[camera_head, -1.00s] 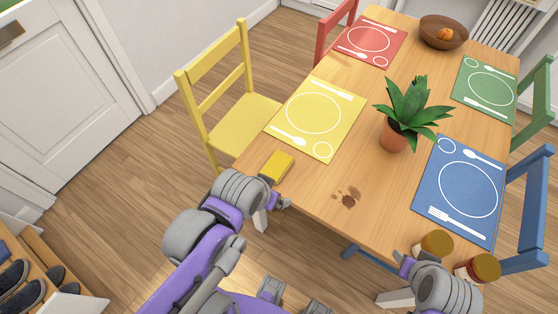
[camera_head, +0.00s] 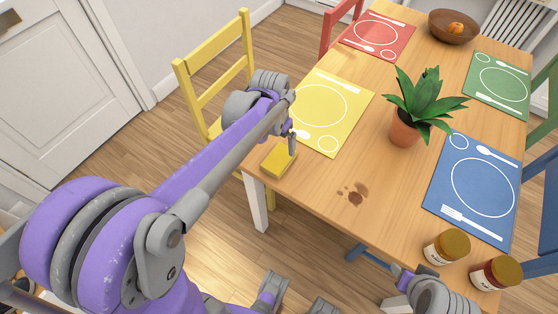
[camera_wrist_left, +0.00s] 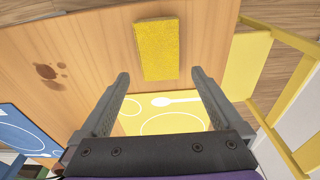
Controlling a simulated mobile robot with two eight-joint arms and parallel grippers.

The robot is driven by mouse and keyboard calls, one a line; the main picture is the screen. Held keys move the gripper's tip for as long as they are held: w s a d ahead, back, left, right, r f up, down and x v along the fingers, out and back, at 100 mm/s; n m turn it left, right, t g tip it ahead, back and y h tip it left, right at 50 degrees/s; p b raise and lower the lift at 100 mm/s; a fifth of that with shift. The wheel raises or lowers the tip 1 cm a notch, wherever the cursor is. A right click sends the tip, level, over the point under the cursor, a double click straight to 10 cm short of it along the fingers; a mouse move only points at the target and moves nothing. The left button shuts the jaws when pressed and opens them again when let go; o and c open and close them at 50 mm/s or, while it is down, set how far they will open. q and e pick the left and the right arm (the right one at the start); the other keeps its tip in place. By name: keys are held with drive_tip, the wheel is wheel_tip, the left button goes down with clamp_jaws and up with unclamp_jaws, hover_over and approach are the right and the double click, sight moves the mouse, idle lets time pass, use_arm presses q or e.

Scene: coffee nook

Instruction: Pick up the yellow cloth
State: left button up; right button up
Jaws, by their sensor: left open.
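The yellow cloth (camera_head: 274,163) looks like a small, thick yellow rectangle lying on the near left corner of the wooden table (camera_head: 325,190). In the left wrist view the cloth (camera_wrist_left: 157,48) lies beyond the fingertips, clear of both fingers. My left gripper (camera_head: 291,142) is above the table beside the cloth, pointing down and partly hidden by its own wrist. The left wrist view shows the gripper (camera_wrist_left: 160,76) open with nothing between its fingers. My right gripper (camera_head: 404,280) is low at the table's near edge, partly in view; its jaws are unclear.
The yellow placemat (camera_head: 345,105) lies just behind the cloth, with a yellow chair (camera_head: 205,90) beside it. A brown stain (camera_head: 354,194) marks the wood. A potted plant (camera_head: 405,130) stands mid-table. Two jars (camera_head: 447,247) (camera_head: 494,272) stand near the right gripper.

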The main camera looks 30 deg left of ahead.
sight(279, 158)
use_arm(q)
drive_tip(key=f, duration=0.5)
drive_tip(key=f+b, duration=0.1)
drive_tip(key=f, duration=0.2)
drive_tip(key=shift+w+f, duration=0.15)
drive_tip(key=shift+w, duration=0.1)
drive_tip(key=c, duration=1.2)
wheel_tip(279, 158, up, 10)
drive_tip(key=shift+r+p, duration=0.1)
drive_tip(key=shift+p, duration=0.6)
